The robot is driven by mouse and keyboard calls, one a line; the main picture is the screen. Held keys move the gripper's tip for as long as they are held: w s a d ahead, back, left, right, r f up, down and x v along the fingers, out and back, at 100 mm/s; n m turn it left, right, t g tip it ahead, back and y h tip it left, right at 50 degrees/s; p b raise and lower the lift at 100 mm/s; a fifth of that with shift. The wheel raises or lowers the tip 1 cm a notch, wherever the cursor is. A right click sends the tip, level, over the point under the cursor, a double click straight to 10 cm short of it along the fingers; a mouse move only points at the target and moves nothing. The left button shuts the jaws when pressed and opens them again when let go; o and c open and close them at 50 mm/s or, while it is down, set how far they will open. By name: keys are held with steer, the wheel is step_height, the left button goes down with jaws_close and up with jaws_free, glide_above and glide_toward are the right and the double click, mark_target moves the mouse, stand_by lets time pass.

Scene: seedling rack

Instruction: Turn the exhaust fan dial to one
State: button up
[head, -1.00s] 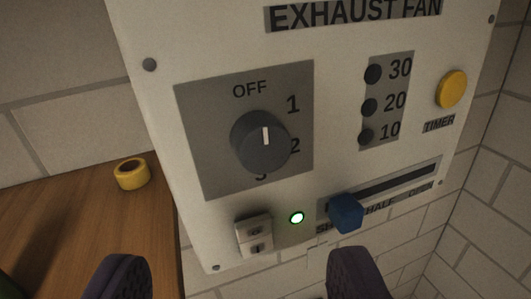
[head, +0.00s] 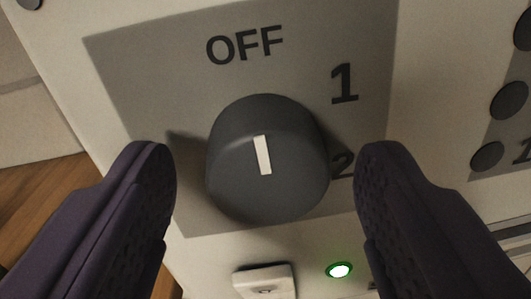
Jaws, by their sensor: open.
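The exhaust fan dial (head: 268,185) is a round dark grey knob on a grey plate (head: 150,75). Its white mark points up toward the OFF label (head: 245,46). The label 1 (head: 344,84) is up and right of the knob, and the label 2 (head: 343,164) is at its right, partly covered. The label 3 is hidden. My gripper (head: 265,185) is open, with one dark purple finger on each side of the dial. Gaps show between the fingers and the knob in the picture; depth contact cannot be told.
A green lamp (head: 340,270) glows below the dial. A pale socket or switch (head: 265,281) is beside it. Dark round timer lights (head: 509,100) are on the right of the white panel (head: 425,110). A wooden surface (head: 20,205) is at left.

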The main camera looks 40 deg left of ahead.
steer(key=c, duration=1.1)
steer(key=shift+o, duration=0.2)
steer(key=shift+m, duration=0.3)
steer(key=m+p, duration=0.1)
steer(key=m, duration=0.4)
steer(key=shift+r, duration=0.1)
steer(key=m+g+p, duration=0.1)
steer(key=m, duration=0.4)
steer(key=shift+m+p, duration=0.35)
steer(key=shift+m, duration=0.05)
steer(key=o, duration=1.1)
steer(key=shift+d, duration=0.1)
steer(key=shift+c, duration=0.2)
